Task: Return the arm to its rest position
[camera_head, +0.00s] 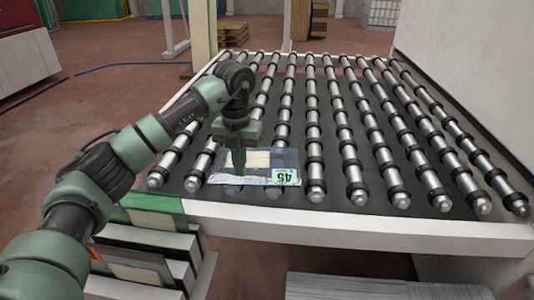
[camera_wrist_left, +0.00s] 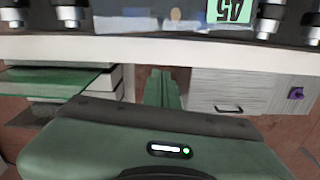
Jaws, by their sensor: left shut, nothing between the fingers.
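My left arm reaches in from the left over the roller conveyor (camera_head: 330,130). The pane bears a green label marked 45 (camera_head: 285,177). In the left wrist view the shut fingers (camera_wrist_left: 161,88) show before the white front rail, and the label (camera_wrist_left: 230,10) is at the top. Whether the fingertips touch the pane cannot be told. My right gripper is not in view.
The conveyor's white front rail (camera_head: 370,225) runs across below the pane. A rack of panels (camera_head: 150,245) stands at lower left. A white machine wall (camera_head: 470,50) borders the right. The wrist view shows a white drawer unit (camera_wrist_left: 235,90). Wooden pallets (camera_head: 232,33) stand behind.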

